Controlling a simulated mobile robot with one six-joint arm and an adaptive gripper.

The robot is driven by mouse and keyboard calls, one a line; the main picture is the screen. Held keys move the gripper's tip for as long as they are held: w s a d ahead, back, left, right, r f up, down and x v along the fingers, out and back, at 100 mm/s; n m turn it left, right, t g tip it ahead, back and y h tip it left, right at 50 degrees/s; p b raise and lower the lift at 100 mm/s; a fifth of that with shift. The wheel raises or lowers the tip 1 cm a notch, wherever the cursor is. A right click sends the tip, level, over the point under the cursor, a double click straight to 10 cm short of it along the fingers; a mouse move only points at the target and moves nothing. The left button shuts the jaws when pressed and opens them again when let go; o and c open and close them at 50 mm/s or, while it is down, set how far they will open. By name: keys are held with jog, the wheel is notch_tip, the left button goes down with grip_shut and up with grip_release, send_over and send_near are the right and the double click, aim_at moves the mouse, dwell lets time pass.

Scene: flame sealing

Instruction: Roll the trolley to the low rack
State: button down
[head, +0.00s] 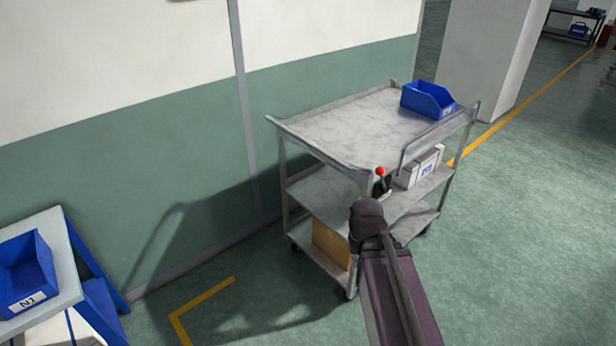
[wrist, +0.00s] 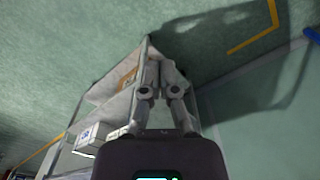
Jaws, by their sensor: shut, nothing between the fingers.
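The grey metal trolley (head: 325,138) has several shelves and stands beside the wall, with a raised bar handle (head: 436,136) at its right end. It also shows, upside down, in the wrist view (wrist: 112,100). My gripper (wrist: 164,66) is shut and empty, its fingers in front of the trolley in that view; I cannot tell whether they touch it. In the head view my arm hides the fingers and part of the trolley's near side. A dark low rack (head: 571,38) stands far off at the top right, with a blue item on it.
A blue bin (head: 430,100) sits on the trolley top; a white box (head: 419,168) and a red-topped item (head: 380,171) show lower. A brown box (head: 331,244) is at the bottom. A blue-framed bench (head: 70,290) is left, a pillar (head: 490,50) behind. Floor right is clear.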

jog(key=c, duration=0.9)
grip_release()
jog(key=shift+w, duration=0.1)
jog(key=o, duration=0.4)
jog(key=shift+w, duration=0.25)
jog(key=shift+o, duration=0.3)
jog(key=w+d+n+t+h+b, duration=0.1)
jog(key=w+h, duration=0.3)
jog(key=w, duration=0.5)
jog(key=shift+w+r+n+t, duration=0.15)
jog(key=shift+n+t, duration=0.25)
jog(key=shift+t, duration=0.5)
jog(key=n+t+h+b, duration=0.3)
jog(key=n+t+h, duration=0.1)
jog(key=n+t, duration=0.6)
send_near(322, 152)
jog(key=s+t, duration=0.1)
jog(key=s, duration=0.1)
jog(key=shift+s+a+m, duration=0.25)
jog(key=shift+a+m, duration=0.05)
jog(key=shift+a, duration=0.2)
jog(key=shift+w+d+f, duration=0.1)
jog(key=shift+f, duration=0.1)
jog(key=b+x, duration=0.2)
jog(key=x, duration=1.1)
jog(key=shift+w+d+b, duration=0.1)
jog(key=shift+w+b, duration=0.15)
jog(key=shift+b, duration=0.1)
